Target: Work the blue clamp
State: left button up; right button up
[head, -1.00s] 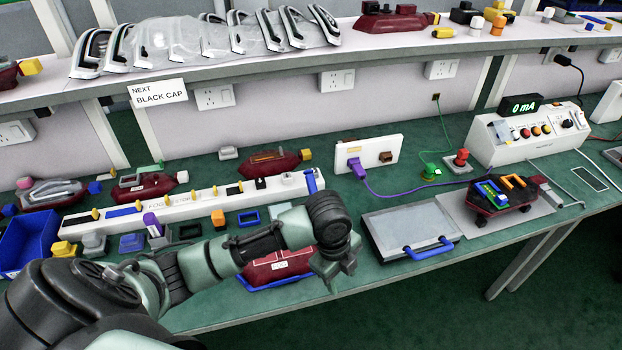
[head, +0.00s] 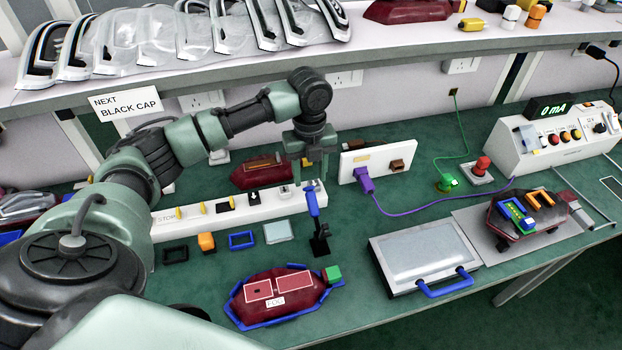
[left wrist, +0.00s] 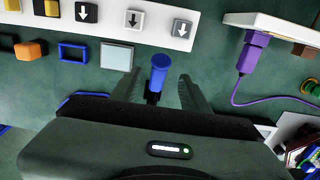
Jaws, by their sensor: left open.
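The blue clamp (head: 312,203) stands on the green bench, its blue lever upright above a black base. It is just behind the right end of a red lamp (head: 262,308) lying in a blue-edged holder with a green block at its end. My left gripper (head: 309,168) points down just above the lever. In the left wrist view the blue lever (left wrist: 160,72) shows between the two open fingers (left wrist: 161,92), with a gap on both sides. I cannot tell whether a finger touches it. My right gripper is not in view.
A white strip (head: 230,208) with several small parts runs behind the clamp. A white socket panel (head: 378,160) with a purple plug (head: 364,180) stands to the right. A grey case (head: 425,258) with a blue handle lies at the front right. Bare green bench lies between clamp and case.

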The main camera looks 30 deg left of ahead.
aim_at(311, 196)
pick_arm(q)
jog(key=shift+s+d+f, duration=0.1)
jog(key=shift+f, duration=0.6)
jog(key=shift+s+d+f+p, duration=0.35)
jog(key=shift+s+d+f, duration=0.35)
jog(key=shift+f, duration=0.25)
jog(key=f, duration=0.2)
jog(key=shift+w+a+f, duration=0.2)
jog(key=shift+f, duration=0.65)
grip_shut()
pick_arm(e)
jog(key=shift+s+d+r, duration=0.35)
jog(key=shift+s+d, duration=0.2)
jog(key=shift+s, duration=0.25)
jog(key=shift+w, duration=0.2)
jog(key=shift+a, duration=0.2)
